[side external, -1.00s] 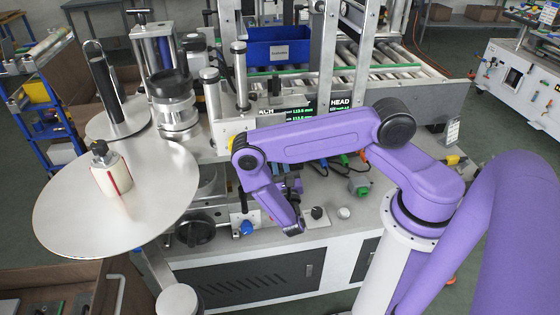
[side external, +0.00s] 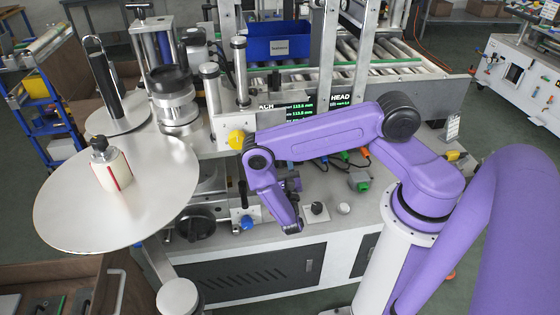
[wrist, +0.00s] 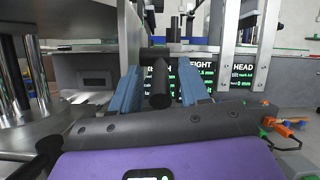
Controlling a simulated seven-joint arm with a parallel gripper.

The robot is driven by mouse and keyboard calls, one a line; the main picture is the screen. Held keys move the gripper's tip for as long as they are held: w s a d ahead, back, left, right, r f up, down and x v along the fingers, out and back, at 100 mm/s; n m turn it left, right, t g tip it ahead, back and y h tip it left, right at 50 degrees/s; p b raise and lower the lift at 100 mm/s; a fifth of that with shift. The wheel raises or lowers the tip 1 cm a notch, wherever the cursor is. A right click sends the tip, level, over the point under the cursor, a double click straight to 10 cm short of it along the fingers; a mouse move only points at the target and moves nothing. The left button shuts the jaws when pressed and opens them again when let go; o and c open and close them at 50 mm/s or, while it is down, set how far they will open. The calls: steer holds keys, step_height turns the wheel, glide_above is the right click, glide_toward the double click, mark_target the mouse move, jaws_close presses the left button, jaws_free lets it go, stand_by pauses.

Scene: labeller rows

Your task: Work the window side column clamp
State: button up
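In the wrist view, two blue fingers of my gripper (wrist: 160,90) stand apart, one on each side of a black cylindrical handle (wrist: 160,85). The handle points towards the camera, below a dark crossbar (wrist: 165,53). I cannot tell whether the fingers touch it, or whether it belongs to the window side column clamp. In the side external view my purple forearm hides the fingers and most of the area in front of them. A yellow knob (side external: 236,139) shows just left of my arm, and a blue knob (side external: 247,223) shows lower down.
A lit display (side external: 300,112) stands behind my arm. A large label reel disc (side external: 80,215) and a black handwheel (side external: 195,224) are at left. A blue bin (side external: 280,44) sits over the roller conveyor. In the wrist view, bright metal posts (wrist: 225,40) rise at right and coloured connectors (wrist: 285,128) lie below.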

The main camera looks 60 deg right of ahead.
steer(key=shift+s, duration=0.1)
steer(key=v, duration=1.7)
steer(key=shift+a+f, duration=0.1)
